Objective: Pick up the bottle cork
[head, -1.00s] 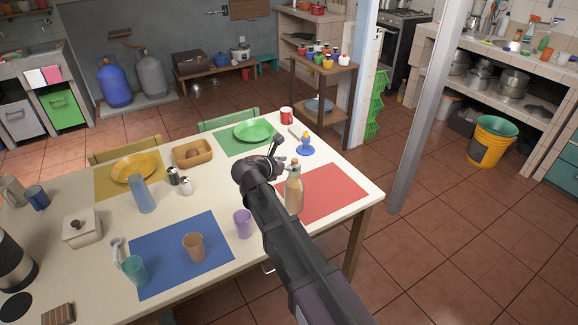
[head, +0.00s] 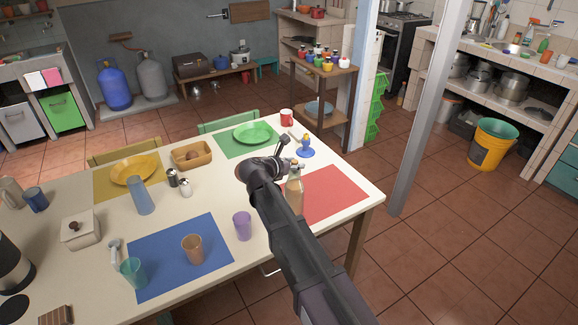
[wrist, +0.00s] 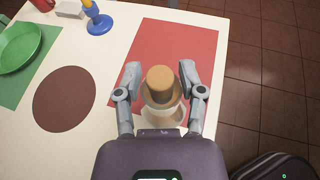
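The bottle cork (wrist: 160,77) is tan and round and sits in the top of the bottle (head: 294,194). The bottle stands upright on the table beside the red mat. In the wrist view, my gripper (wrist: 160,73) is open, with one finger on each side of the cork and a visible gap to both. The cork is seen from above between the fingertips. In the head view, my gripper (head: 289,152) is at the bottle's top, and my arm covers part of the bottle.
The red placemat (head: 336,194) is bare. A purple cup (head: 242,226) is left of my arm. A brown round mat (wrist: 65,99) lies flat to the left.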

